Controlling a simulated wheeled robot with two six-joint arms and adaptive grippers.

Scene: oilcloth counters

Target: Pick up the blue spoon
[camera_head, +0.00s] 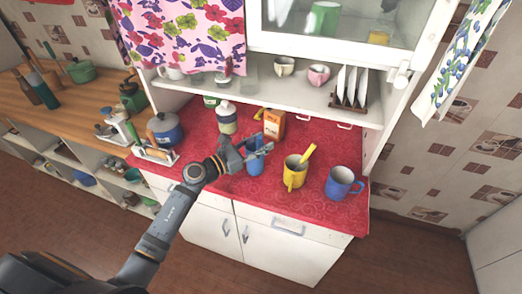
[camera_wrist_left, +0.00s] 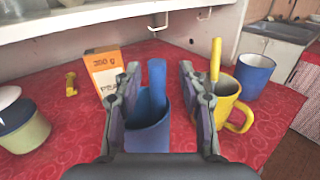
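The blue spoon (camera_wrist_left: 157,82) stands upright in a blue mug (camera_wrist_left: 148,132), its handle rising above the rim in the left wrist view. In the head view the blue mug (camera_head: 255,163) is partly covered by my left gripper (camera_head: 264,135). The left gripper is open. In the left wrist view its two fingers (camera_wrist_left: 159,78) are on either side of the spoon handle, with a gap visible at each side. The spoon's lower end is hidden inside the mug. My right gripper is not in view.
A yellow mug with a yellow spoon (camera_head: 295,170) stands close on the right, with another blue mug (camera_head: 342,184) beyond it. An orange box (camera_head: 274,122) and a jar (camera_head: 227,119) stand behind. A shelf (camera_head: 300,92) overhangs the red counter.

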